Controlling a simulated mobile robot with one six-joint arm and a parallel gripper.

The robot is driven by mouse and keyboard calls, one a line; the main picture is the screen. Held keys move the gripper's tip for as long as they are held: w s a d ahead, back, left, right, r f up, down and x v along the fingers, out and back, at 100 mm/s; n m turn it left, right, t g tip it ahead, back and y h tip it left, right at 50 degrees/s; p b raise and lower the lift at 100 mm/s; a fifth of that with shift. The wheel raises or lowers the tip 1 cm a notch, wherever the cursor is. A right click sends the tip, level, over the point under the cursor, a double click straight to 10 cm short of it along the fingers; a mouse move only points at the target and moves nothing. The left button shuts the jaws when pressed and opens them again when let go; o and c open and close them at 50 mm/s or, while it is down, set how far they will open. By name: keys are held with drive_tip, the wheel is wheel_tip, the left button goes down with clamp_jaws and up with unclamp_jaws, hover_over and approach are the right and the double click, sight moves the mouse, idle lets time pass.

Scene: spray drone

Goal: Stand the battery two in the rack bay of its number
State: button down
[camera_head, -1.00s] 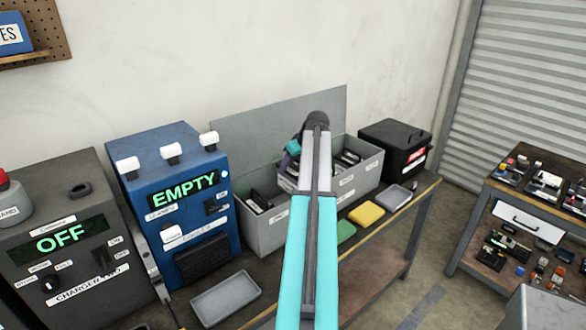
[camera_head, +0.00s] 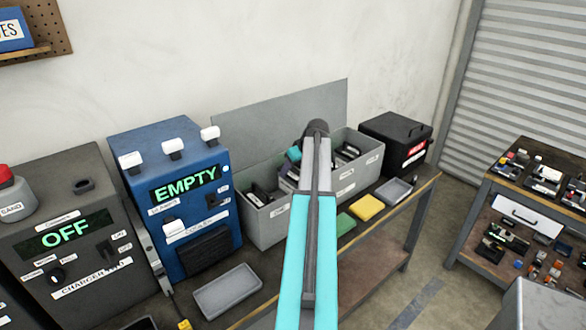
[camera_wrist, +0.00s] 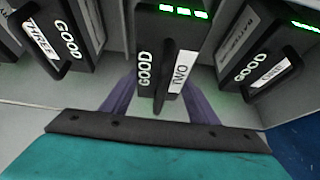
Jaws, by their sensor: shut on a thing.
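Battery two (camera_wrist: 172,18), a black block labelled GOOD and TWO with lit green bars, is between the purple fingers of my gripper (camera_wrist: 160,88) in the wrist view. My gripper is shut on it. In the head view, my gripper (camera_head: 294,154) is over the grey battery rack (camera_head: 270,230), mostly hidden by my arm. I cannot tell whether battery two rests on the bay floor.
A blue machine reading EMPTY (camera_head: 185,185) and a grey charger reading OFF (camera_head: 65,235) stand left of the rack. A black box (camera_head: 395,140) stands at its right. A grey tray (camera_head: 228,290), a green pad (camera_head: 345,224) and a yellow pad (camera_head: 367,207) lie in front.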

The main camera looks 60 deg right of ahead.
sight(295, 172)
drive_tip(key=shift+f+p, duration=0.55)
drive_tip(key=shift+f, duration=1.1)
drive_tip(key=c, duration=0.7)
unclamp_jaws()
drive_tip(key=shift+f, duration=0.15)
drive_tip(key=shift+b+v, duration=1.55)
drive_tip(key=shift+v, duration=4.55)
